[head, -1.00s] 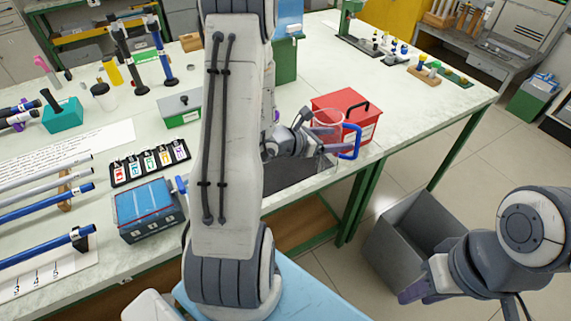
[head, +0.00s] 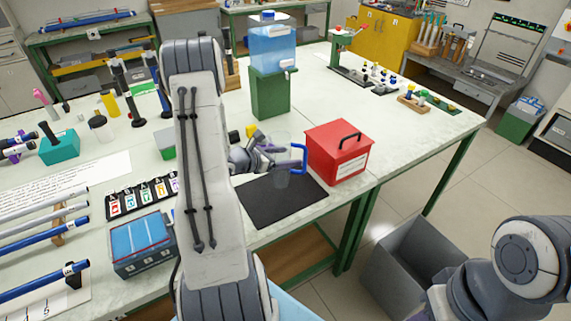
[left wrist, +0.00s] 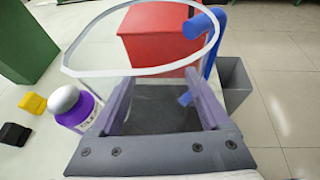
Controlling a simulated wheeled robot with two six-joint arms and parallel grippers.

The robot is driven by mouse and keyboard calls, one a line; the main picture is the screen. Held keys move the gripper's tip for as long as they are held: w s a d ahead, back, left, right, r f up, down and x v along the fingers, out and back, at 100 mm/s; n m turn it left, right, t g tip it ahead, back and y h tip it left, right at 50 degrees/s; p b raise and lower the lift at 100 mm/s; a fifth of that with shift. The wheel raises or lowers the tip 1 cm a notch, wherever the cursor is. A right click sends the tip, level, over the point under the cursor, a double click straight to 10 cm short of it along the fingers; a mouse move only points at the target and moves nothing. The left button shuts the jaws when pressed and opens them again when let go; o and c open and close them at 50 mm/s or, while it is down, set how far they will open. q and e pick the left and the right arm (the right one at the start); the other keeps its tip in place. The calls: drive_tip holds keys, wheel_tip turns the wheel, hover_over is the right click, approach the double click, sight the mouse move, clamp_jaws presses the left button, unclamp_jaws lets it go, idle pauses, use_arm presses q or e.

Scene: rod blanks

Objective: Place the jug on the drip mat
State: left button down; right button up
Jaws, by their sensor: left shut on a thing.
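The clear jug (head: 281,142) has a blue handle on its right side and looks upright. My left gripper (head: 273,162) is shut on the jug's body. In the head view the jug shows over the back part of the dark grey drip mat (head: 272,210); I cannot tell whether its base touches. In the left wrist view, the jug's rim (left wrist: 85,72) is in front of the left gripper's fingers (left wrist: 160,105), with the mat (left wrist: 158,112) seen through and below it. My right gripper (head: 432,303) is low at the bottom right, its fingers not clear.
A red box (head: 338,160) with a black handle stands just right of the jug. A blue water tank on a green stand (head: 271,95) is behind. A purple-labelled bottle (left wrist: 75,107) stands close by on the left. A grey bin (head: 408,240) stands on the floor.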

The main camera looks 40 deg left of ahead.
use_arm(q)
wheel_tip(320, 180, down, 4)
drive_tip(key=shift+r+p, duration=0.1)
drive_tip(key=shift+p, duration=0.3)
drive_tip(key=shift+f, duration=0.2)
drive_tip(key=shift+f+b, duration=0.15)
drive_tip(key=shift+b, duration=0.15)
unclamp_jaws()
drive_tip(key=shift+r, duration=0.2)
